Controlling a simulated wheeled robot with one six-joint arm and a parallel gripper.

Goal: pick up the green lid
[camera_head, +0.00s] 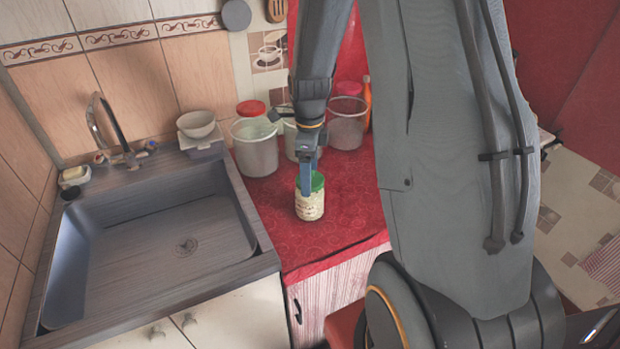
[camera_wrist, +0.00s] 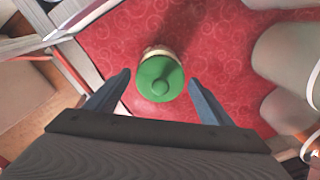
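The green lid (camera_wrist: 160,80) sits on top of a pale, labelled jar (camera_head: 309,205) that stands upright on the red counter cloth. In the head view the lid's green edge (camera_head: 318,181) shows beside my gripper (camera_head: 306,182), which partly hides it. In the wrist view my gripper's two fingers (camera_wrist: 160,92) are spread wide, one on each side of the lid, with clear gaps to it. The gripper is open and empty. I cannot tell exactly how high the fingertips are relative to the lid.
A grey sink (camera_head: 160,240) lies to the left. Behind the jar stand translucent buckets, one (camera_head: 256,150) at the left and one (camera_head: 346,125) at the right. White bowls (camera_head: 197,124) stand by the sink. The red cloth (camera_head: 345,225) around the jar is clear.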

